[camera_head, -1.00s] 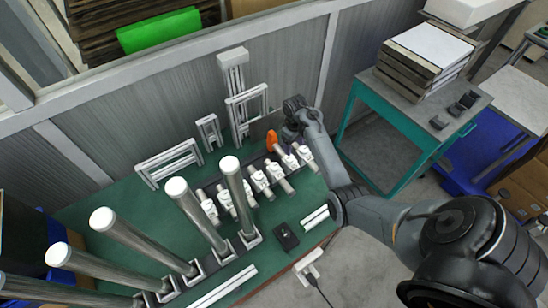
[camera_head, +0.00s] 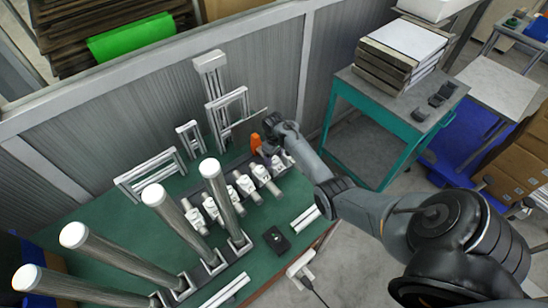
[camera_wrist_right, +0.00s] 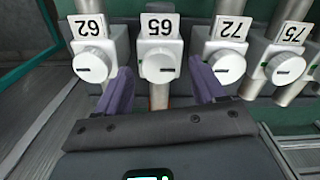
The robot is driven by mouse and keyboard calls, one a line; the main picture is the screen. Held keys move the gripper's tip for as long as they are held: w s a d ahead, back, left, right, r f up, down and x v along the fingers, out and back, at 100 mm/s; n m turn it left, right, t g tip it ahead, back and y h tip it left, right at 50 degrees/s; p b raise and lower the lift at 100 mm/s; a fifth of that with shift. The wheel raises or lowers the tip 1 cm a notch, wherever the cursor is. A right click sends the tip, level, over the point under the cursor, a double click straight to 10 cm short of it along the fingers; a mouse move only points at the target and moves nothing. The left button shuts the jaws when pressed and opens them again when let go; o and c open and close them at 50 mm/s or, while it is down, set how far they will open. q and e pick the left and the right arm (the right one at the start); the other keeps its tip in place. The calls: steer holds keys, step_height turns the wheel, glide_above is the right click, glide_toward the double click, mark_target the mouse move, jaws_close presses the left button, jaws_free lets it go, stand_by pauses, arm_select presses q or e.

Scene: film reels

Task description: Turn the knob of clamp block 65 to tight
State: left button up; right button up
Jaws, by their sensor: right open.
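Clamp block 65 (camera_wrist_right: 174,43) is a white block with its label upside down in the right wrist view. Its round white knob (camera_wrist_right: 159,66) carries a short dark slot line lying about level in the picture. My right gripper (camera_wrist_right: 161,68) is open, with one purple finger to each side of the knob of block 65 and a gap on both sides. In the head view my right gripper (camera_head: 275,145) is over the far right end of the row of white clamp blocks (camera_head: 244,184); its fingers are hard to make out there. My left gripper is not in view.
Clamp block 62 (camera_wrist_right: 90,55), block 72 (camera_wrist_right: 228,60) and block 75 (camera_wrist_right: 287,65) stand close beside block 65. Tall grey posts (camera_head: 175,215) with white tops rise on the green bench (camera_head: 100,215). An orange part (camera_head: 256,143) is close to my right gripper.

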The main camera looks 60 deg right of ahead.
steer(key=shift+f, duration=0.2)
steer(key=c, duration=1.1)
steer(key=shift+o, duration=0.2)
